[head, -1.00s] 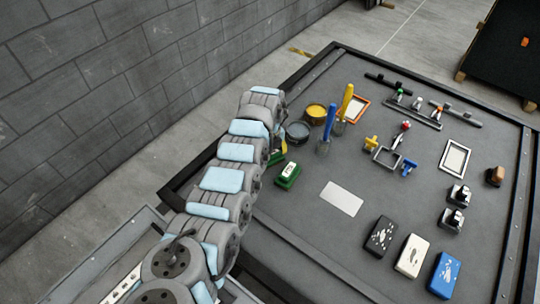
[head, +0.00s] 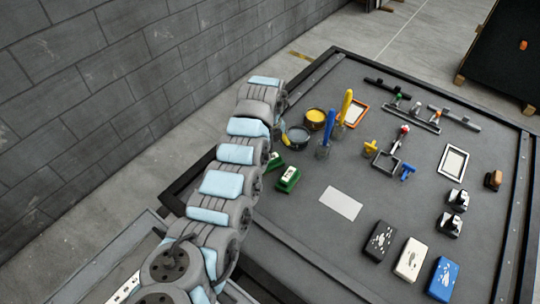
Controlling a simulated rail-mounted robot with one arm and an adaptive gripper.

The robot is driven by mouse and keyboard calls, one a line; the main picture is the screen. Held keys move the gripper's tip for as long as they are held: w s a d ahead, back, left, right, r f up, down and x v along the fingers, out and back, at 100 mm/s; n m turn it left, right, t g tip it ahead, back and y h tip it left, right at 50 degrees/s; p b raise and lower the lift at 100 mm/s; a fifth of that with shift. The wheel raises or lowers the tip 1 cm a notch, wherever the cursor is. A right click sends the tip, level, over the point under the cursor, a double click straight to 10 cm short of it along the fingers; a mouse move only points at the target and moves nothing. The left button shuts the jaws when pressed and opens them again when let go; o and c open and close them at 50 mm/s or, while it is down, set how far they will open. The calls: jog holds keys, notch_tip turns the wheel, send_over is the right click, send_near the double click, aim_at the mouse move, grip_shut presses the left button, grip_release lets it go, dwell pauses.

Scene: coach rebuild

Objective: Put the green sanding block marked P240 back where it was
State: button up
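A green block with a white label (head: 288,178) lies on the dark table, just right of my arm, in the head view. Its print is too small to read. A second green piece (head: 274,160) shows just behind it, mostly hidden by my arm, so I cannot tell which one is marked P240. My gripper is hidden behind my own arm links, and I cannot see what it holds, if anything. A small yellow bit (head: 283,138) shows at the arm's edge; I cannot tell what it belongs to.
A grey tin (head: 298,136), a yellow tin (head: 315,118), a blue brush (head: 325,135) and a yellow brush (head: 346,104) stand close right of my arm. A white card (head: 341,203) lies mid-table. Black (head: 380,240), white (head: 411,259) and blue (head: 443,277) blocks lie at the front right.

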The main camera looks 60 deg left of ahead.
aim_at(270, 157)
notch_tip(270, 157, up, 6)
jog(key=shift+r, duration=0.15)
dwell(0.7)
